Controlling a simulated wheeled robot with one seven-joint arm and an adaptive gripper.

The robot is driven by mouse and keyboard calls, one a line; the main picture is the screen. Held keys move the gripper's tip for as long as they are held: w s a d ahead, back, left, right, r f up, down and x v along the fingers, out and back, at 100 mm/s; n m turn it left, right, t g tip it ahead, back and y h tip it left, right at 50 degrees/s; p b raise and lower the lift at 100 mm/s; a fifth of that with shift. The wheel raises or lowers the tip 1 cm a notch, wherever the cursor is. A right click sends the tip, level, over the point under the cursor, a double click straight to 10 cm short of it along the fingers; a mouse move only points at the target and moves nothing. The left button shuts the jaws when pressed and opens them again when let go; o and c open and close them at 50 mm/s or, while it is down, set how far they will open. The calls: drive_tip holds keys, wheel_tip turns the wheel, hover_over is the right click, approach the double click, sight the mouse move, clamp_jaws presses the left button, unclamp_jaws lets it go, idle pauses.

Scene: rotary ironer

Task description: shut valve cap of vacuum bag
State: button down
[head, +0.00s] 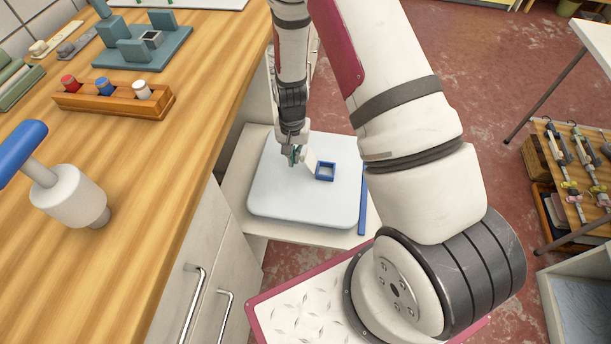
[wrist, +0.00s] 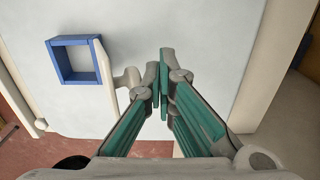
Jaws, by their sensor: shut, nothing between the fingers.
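The vacuum bag (head: 285,205) is a pale, flat, rounded slab lying on a low white shelf. Its valve is a blue square frame (head: 326,171), also seen at the upper left of the wrist view (wrist: 74,61). The white valve cap (head: 311,161) stands open, raised along one side of the frame. In the wrist view the cap (wrist: 103,75) shows nearly edge-on, with a small knob (wrist: 128,78) on its gripper side. My gripper (head: 292,157) is shut and empty, beside the cap on the side away from the frame. Its fingertips (wrist: 163,80) appear close to the knob; contact is unclear.
A blue strip (head: 363,200) runs along the bag's right edge. The wooden counter (head: 190,150) with cabinet doors stands to the left, holding a rack of coloured pegs (head: 113,97) and a blue-handled tool (head: 65,195). A rack of tools (head: 575,165) is at the far right.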

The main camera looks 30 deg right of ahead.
drive_tip(key=shift+s+d+r+p, duration=0.15)
drive_tip(key=shift+s+d+p, duration=0.1)
drive_tip(key=shift+s+d, duration=0.45)
drive_tip(key=shift+s+d+r+p, duration=0.2)
drive_tip(key=shift+s+d, duration=0.25)
drive_tip(key=shift+d, duration=0.45)
drive_tip(key=shift+r+p, duration=2.4)
drive_tip(key=shift+r, duration=1.6)
drive_tip(key=shift+r, duration=0.25)
wheel_tip(320, 180, up, 16)
drive_tip(key=s+a+n+t+p, duration=0.1)
drive_tip(key=a+n+p, duration=0.1)
wheel_tip(320, 180, up, 14)
drive_tip(key=n+t+p, duration=0.1)
drive_tip(key=n+p, duration=0.1)
hover_over(308, 155)
drive_tip(key=s+a, duration=0.4)
drive_tip(key=s, duration=0.3)
drive_tip(key=s+r+n+t+p, duration=0.1)
drive_tip(key=s+r, duration=0.6)
drive_tip(key=s, duration=0.3)
drive_tip(key=s+a+r+n+t+p, duration=0.1)
drive_tip(key=s+r+n+p, duration=0.1)
drive_tip(key=s+r, duration=0.5)
drive_tip(key=s, duration=0.4)
drive_tip(key=shift+a+r, duration=0.15)
drive_tip(key=shift+r, duration=0.15)
